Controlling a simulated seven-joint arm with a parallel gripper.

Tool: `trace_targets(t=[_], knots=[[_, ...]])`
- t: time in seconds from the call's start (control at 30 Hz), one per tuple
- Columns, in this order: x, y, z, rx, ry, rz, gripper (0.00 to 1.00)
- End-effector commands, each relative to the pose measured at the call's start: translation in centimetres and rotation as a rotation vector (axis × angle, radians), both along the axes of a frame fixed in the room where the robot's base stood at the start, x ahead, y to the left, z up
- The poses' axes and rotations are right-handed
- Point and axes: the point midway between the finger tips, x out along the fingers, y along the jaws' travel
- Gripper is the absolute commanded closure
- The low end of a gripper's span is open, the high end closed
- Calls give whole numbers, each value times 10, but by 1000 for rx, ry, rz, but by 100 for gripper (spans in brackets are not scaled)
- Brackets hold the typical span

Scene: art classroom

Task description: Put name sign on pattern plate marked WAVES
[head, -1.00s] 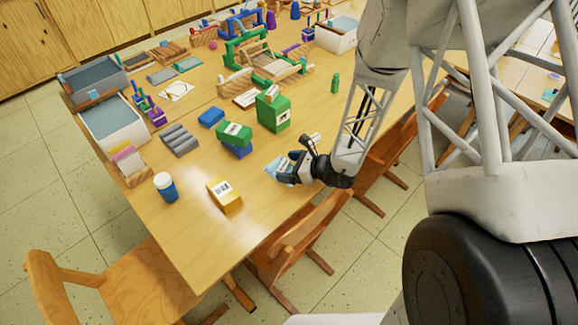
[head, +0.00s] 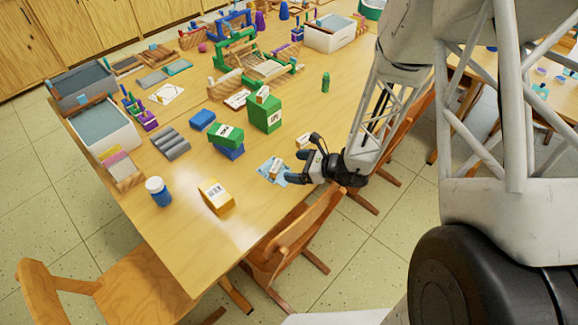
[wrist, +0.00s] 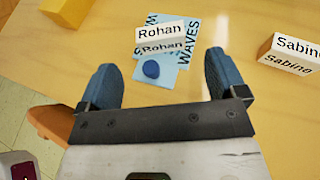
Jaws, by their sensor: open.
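The light-blue pattern plate marked WAVES (wrist: 190,40) lies flat on the table, ahead of my gripper. It also shows in the head view (head: 265,166). The white name sign reading Rohan (wrist: 160,32) stands on the plate, covering part of its print; in the head view it is a small block (head: 275,173). A dark blue round spot (wrist: 151,69) shows on the plate in front of the sign. My gripper (wrist: 159,64) is open, its blue fingers apart on either side of the plate's near part, not touching the sign. It is beside the plate in the head view (head: 291,168).
A second name sign, Sabino (wrist: 290,52), stands to the right of the plate. A yellow box (head: 216,196), a green box (head: 265,113) and a blue-and-white jar (head: 158,191) stand nearby. Chairs (head: 295,240) line the table's near edge.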

Motion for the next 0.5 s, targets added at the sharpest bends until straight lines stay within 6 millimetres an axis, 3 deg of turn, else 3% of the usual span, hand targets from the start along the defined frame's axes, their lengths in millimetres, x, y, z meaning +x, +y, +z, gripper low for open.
trace_targets(t=[0.5], knots=[[-18,-45,20,0,-1,-2,9]])
